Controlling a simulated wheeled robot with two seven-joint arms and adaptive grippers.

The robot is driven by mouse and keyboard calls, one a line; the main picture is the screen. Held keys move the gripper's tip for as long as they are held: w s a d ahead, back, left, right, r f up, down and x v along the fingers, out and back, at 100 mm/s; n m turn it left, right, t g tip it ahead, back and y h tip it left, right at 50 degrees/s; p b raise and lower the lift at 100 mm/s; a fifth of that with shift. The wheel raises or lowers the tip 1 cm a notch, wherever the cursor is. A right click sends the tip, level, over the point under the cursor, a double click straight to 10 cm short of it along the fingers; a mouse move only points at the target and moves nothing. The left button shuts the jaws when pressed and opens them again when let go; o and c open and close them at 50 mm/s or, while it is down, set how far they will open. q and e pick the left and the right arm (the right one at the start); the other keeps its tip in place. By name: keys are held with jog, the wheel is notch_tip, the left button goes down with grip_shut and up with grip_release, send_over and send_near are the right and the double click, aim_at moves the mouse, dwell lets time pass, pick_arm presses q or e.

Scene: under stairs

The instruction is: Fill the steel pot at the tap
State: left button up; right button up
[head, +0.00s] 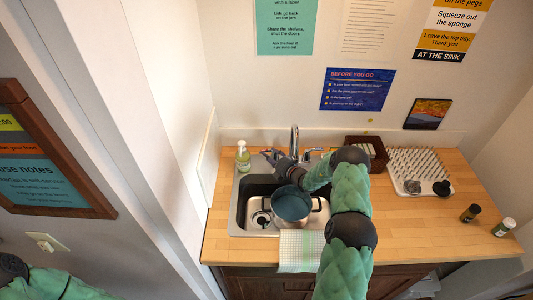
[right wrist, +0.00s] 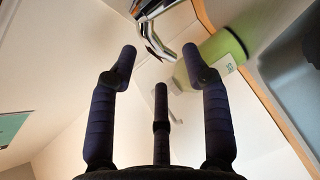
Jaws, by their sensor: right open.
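The steel pot (head: 291,208) stands in the sink (head: 240,206), right of the drain, with its opening upward. Its inside looks dark blue-grey; I cannot tell whether it holds water. The chrome tap (head: 294,138) rises behind the sink, and its spout also shows at the top of the right wrist view (right wrist: 151,40). My right gripper (head: 272,156) is open and empty, behind and above the pot, close to the tap's left side. In the right wrist view its fingers (right wrist: 160,68) are spread with nothing between them. My left gripper is out of view.
A green soap bottle (head: 243,157) stands left of the tap, close to my right gripper. A brown box (head: 377,146) and a white peg rack (head: 419,166) are to the right. A checked cloth (head: 300,252) hangs over the front edge. The right part of the wooden counter (head: 425,228) is mostly clear.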

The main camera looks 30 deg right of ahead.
jog(key=shift+x, duration=1.55)
grip_shut()
